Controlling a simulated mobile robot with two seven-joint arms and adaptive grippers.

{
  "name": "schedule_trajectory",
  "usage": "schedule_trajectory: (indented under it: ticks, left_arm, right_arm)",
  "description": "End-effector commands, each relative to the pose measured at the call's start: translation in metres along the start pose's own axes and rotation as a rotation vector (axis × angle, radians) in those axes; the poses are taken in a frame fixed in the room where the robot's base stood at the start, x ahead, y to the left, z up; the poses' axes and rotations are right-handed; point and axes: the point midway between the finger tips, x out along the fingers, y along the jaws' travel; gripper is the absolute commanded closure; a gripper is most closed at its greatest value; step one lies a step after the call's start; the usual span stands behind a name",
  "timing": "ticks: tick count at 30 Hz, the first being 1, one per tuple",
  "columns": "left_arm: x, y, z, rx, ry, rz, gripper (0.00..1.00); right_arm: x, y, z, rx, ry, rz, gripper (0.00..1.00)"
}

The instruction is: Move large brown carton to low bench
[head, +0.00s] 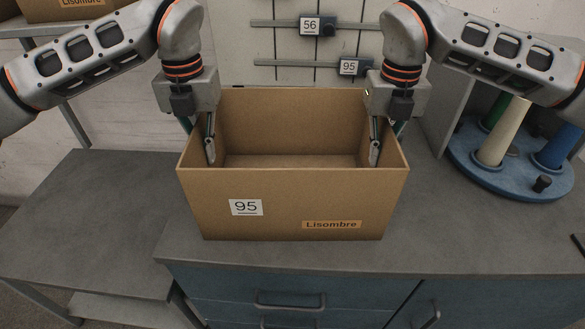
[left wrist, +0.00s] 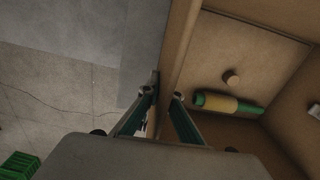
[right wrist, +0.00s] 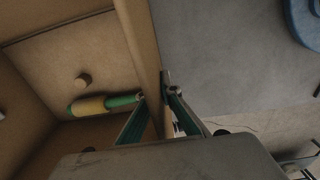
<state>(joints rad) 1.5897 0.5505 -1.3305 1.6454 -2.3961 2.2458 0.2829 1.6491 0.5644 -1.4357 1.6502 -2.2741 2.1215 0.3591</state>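The large brown carton (head: 290,200) is open at the top and stands upright on the grey worktop, with a "95" label and a "Lisombre" label on its front. My left gripper (head: 200,140) is over its left wall, one finger inside and one outside, closed on the wall (left wrist: 176,60). My right gripper (head: 385,142) holds the right wall (right wrist: 146,60) in the same way. A green and yellow cylinder (left wrist: 228,103) and a small tan knob-like piece (left wrist: 231,78) show inside the carton. The low bench (head: 85,205), a lower grey surface, is at the left and its visible top is bare.
The worktop (head: 440,240) has blue drawers below. At the right stands a round blue tray (head: 505,185) with cones on it. Behind are rails with tags "56" (head: 310,25) and "95" (head: 349,67). Another carton (head: 75,8) sits on a shelf at upper left. A green crate (left wrist: 18,165) is on the floor.

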Motion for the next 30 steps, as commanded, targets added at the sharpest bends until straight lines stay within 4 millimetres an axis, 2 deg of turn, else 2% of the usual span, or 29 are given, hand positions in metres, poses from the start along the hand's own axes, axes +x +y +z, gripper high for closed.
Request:
schedule_trajectory:
  ticks: [11, 24, 30]
  left_arm:
    - [-0.008, 0.000, 0.000, 0.000, -0.007, 0.000, 1.00]
    - [-0.064, 0.000, -0.001, 0.000, -0.045, 0.000, 1.00]
    - [-0.078, 0.000, -0.002, 0.000, -0.052, 0.000, 1.00]
  right_arm:
    - [-0.008, 0.000, 0.000, 0.000, -0.007, 0.000, 1.00]
    - [-0.064, 0.000, -0.001, 0.001, -0.045, 0.000, 1.00]
    - [-0.079, 0.000, -0.001, 0.000, -0.052, 0.000, 1.00]
